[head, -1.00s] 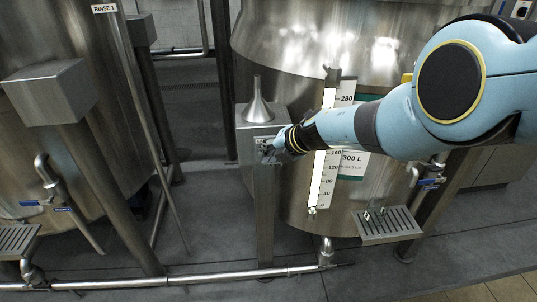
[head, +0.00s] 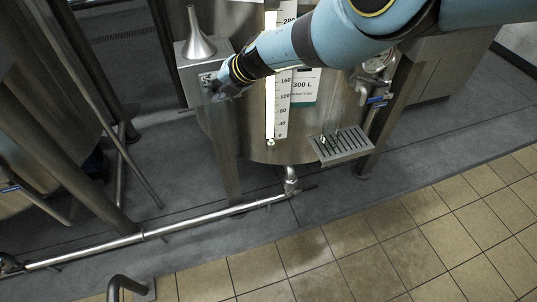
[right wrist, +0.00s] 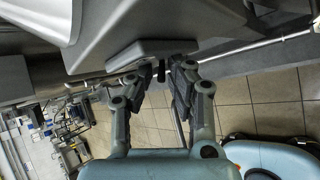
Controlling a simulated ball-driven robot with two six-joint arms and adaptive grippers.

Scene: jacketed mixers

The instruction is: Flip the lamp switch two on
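A grey metal box (head: 190,88) with a small switch plate (head: 206,80) on its front stands on the leg of the mixer. My right gripper (head: 215,88) is at this plate and hides part of it. In the right wrist view, the gripper (right wrist: 158,84) has its two fingers apart, just below a grey plate (right wrist: 150,50). A small dark lever (right wrist: 161,73) shows between the fingertips; I cannot tell whether they touch it. No label saying which lamp switch this is can be read. My left gripper is not in view.
A metal funnel (head: 198,40) stands on the box. The mixer (head: 240,135) carries a level scale (head: 282,105), a drip grating (head: 342,146) and a blue-handled valve (head: 378,99). A low pipe (head: 185,222) crosses the floor. The tiled floor (head: 400,240) in front is mostly clear.

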